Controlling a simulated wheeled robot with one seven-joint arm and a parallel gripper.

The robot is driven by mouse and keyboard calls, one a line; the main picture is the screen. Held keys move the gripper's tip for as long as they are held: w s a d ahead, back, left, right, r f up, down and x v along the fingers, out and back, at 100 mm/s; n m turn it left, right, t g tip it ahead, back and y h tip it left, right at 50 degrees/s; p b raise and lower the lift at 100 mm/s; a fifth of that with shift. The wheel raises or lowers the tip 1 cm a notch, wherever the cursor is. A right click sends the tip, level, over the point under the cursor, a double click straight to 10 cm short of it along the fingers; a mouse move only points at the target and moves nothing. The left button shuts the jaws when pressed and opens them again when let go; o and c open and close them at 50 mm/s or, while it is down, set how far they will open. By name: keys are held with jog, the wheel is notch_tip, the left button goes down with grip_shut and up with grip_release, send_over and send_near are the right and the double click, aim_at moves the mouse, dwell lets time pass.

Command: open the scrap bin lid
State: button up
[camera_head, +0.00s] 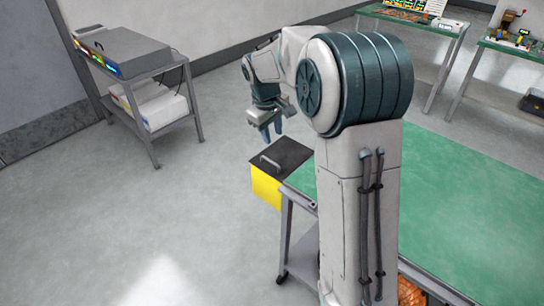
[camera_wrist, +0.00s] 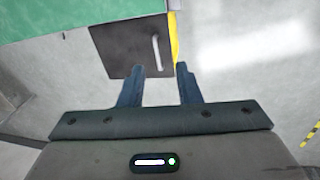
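The scrap bin (camera_head: 265,188) is a yellow box beside the green table's left end. Its dark lid (camera_head: 291,153) lies flat and closed, with a pale bar handle (camera_head: 270,162) on top. In the wrist view the lid (camera_wrist: 118,48) is a dark square, and the handle (camera_wrist: 157,50) runs along its right part. A strip of yellow bin wall (camera_wrist: 173,40) shows at its right edge. My gripper (camera_head: 271,132) is above the lid, apart from the handle, fingers pointing down. In the wrist view my gripper (camera_wrist: 160,70) has its two blue fingers spread, with nothing between them.
The green table (camera_head: 460,190) stands right of the bin, partly hidden by my arm. A grey cart (camera_head: 145,80) with equipment stands at the back left. Two benches (camera_head: 415,20) are at the back right. The floor (camera_head: 130,220) left of the bin is clear.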

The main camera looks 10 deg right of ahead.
jog(key=w+f, duration=0.2)
jog(key=w, duration=0.1)
jog(key=n, duration=0.1)
send_near(275, 164)
jog(key=f, duration=0.5)
jog(key=w+d+f, duration=0.1)
jog(key=f, duration=0.1)
jog(key=shift+f, duration=0.2)
jog(key=shift+s, duration=0.1)
grip_shut()
jog(key=shift+p, duration=0.3)
